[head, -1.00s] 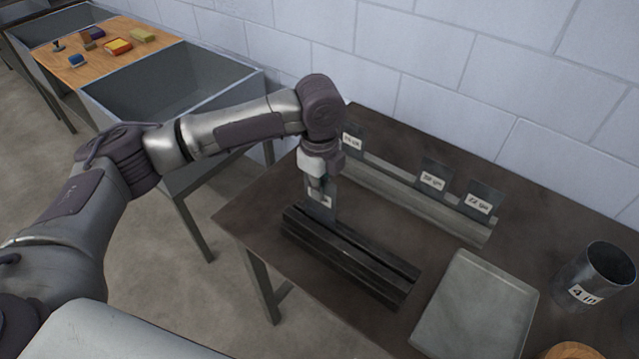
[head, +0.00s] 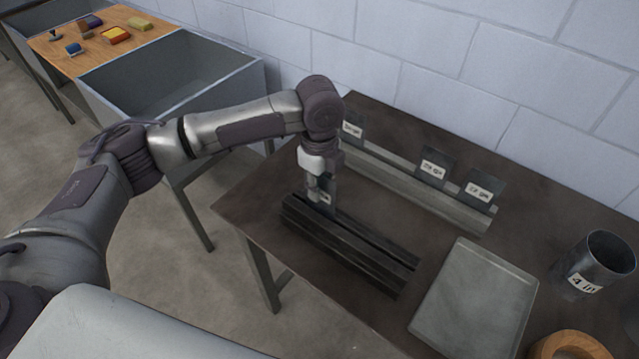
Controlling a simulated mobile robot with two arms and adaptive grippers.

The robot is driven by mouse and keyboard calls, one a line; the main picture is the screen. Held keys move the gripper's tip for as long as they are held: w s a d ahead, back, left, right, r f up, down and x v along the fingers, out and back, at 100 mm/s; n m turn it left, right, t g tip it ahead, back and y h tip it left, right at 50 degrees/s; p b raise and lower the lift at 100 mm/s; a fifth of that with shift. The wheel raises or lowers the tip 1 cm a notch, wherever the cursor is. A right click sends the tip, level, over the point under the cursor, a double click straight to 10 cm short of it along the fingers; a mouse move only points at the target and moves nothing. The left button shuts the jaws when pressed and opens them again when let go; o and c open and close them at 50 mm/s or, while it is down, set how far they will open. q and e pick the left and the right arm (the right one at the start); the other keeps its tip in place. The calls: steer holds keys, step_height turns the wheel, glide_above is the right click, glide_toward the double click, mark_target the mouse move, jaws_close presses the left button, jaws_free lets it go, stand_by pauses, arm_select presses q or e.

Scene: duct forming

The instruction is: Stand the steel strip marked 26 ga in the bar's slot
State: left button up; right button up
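The dark slotted bar (head: 350,248) lies on the brown workbench. My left gripper (head: 318,192) is over the bar's left end and points down. It appears shut on a grey steel strip (head: 327,198), which stands upright with its lower edge at the bar's slot. The strip's label is mostly hidden and too small to read. How deep the strip sits in the slot cannot be told. My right gripper is not in view.
Behind the bar, a pale rack (head: 420,190) holds three labelled strips, one of them a middle strip (head: 433,165). A grey tray (head: 476,305) lies to the right. A "4 in" metal cylinder (head: 598,265) and a round wooden piece (head: 572,347) stand farther right.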

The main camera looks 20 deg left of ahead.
arm_select(q)
steer(key=shift+r, duration=0.15)
step_height(320, 180, up, 12)
steer(key=shift+f, duration=0.1)
stand_by(0.5)
